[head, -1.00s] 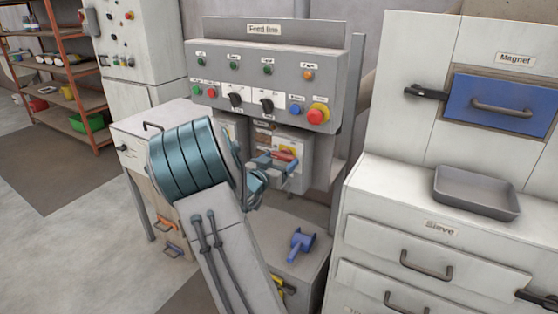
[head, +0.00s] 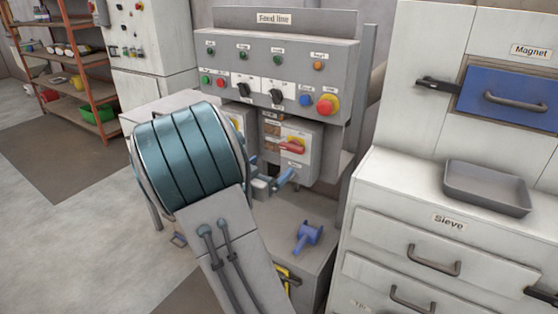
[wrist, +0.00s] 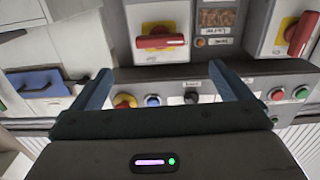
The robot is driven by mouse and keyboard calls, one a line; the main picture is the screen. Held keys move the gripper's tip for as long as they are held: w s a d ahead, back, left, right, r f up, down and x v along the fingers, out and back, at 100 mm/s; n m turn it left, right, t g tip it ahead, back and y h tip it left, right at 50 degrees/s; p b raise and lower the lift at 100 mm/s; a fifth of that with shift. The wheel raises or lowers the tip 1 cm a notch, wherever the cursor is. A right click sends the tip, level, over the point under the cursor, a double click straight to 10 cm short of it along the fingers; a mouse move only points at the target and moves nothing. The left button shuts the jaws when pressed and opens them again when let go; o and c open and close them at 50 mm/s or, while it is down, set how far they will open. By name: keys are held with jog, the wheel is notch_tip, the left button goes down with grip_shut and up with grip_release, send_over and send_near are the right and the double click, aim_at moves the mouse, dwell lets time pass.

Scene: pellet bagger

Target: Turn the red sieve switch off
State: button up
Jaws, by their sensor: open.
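A red rotary handle on a yellow plate (head: 292,146) sits on a grey switch box below the control panel. It also shows in the wrist view (wrist: 162,42), where its handle lies level across the plate. A second red handle (wrist: 300,33) stands upright on another box at the right of the wrist view. The labels are too small to read, so I cannot tell which is the sieve switch. My gripper (head: 281,181) is open and empty, just below and in front of the first handle. In the wrist view my fingers (wrist: 160,70) flank that handle, apart from it.
The Feed line panel (head: 282,77) with buttons and a red emergency knob (head: 327,104) overhangs the boxes. The white Sieve cabinet (head: 400,222) with a grey tray (head: 487,188) stands at the right.

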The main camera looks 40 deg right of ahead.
jog(key=shift+v, duration=1.65)
jog(key=a+r+n+t+y+p, duration=0.15)
jog(key=a+n+t+y, duration=0.45)
jog(key=a+y, duration=1)
jog(key=s+a+n+g, duration=0.1)
jog(key=s+n+g, duration=0.1)
jog(key=s, duration=0.5)
jog(key=s+a+n+g+p, duration=0.1)
jog(key=s+a+n+g, duration=0.1)
jog(key=s+g, duration=0.2)
jog(key=s+a+n+g+p, duration=0.1)
jog(key=s+n+g, duration=0.2)
jog(key=s, duration=0.7)
jog(key=shift+a+g+y, duration=0.3)
jog(key=shift+a+g, duration=0.05)
jog(key=shift+g, duration=0.25)
